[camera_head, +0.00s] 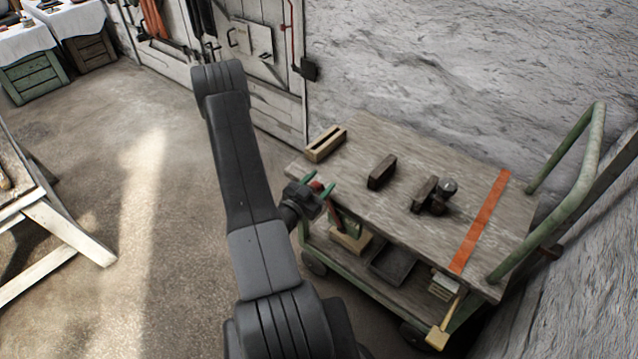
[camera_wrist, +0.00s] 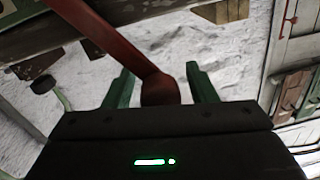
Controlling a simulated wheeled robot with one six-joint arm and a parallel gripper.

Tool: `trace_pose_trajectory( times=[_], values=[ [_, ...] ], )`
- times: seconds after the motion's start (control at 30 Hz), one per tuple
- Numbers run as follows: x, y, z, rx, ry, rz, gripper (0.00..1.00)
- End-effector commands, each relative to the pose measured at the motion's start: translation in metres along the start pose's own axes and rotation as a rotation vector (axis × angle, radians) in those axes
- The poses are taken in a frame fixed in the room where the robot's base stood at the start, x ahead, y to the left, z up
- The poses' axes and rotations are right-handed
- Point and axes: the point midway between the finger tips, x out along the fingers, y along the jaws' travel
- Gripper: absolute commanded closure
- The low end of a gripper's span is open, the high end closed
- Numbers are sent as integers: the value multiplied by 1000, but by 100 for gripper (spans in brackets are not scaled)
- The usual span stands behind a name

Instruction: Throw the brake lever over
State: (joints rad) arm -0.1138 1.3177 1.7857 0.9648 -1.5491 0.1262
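The brake lever (camera_wrist: 118,42) is a red bar with a rounded end, crossing the upper left of the wrist view. In the head view only a small red part (camera_head: 332,212) shows beside the near left end of the cart (camera_head: 400,140); the rest is hidden by my gripper. My gripper (camera_head: 318,185) has green fingers, which also show in the wrist view (camera_wrist: 160,70). They are apart, one on each side of the lever's rounded end, with narrow gaps visible. I cannot tell how deep the end sits between them.
The cart's wooden top carries a slotted wooden block (camera_head: 325,143), dark blocks (camera_head: 381,171), a round metal piece (camera_head: 448,186) and an orange strip (camera_head: 480,222). A dark tray (camera_head: 392,264) lies on its lower shelf. A rough wall stands behind; open floor lies left.

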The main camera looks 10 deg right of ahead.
Motion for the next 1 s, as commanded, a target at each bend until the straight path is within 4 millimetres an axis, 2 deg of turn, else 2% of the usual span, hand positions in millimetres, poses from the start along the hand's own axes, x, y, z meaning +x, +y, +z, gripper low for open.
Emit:
trace_pose_trajectory(
  times=[0.03,0.2,0.27,0.57,0.77,1.0],
  values=[
    [0,0,0,0,0,0,56],
    [0,0,0,1,0,-1,90],
    [0,-1,0,1,0,-1,100],
    [0,4,-1,32,2,-2,100],
    [-1,18,-7,127,8,-3,100],
    [4,41,-19,319,22,-4,100]
  ],
)
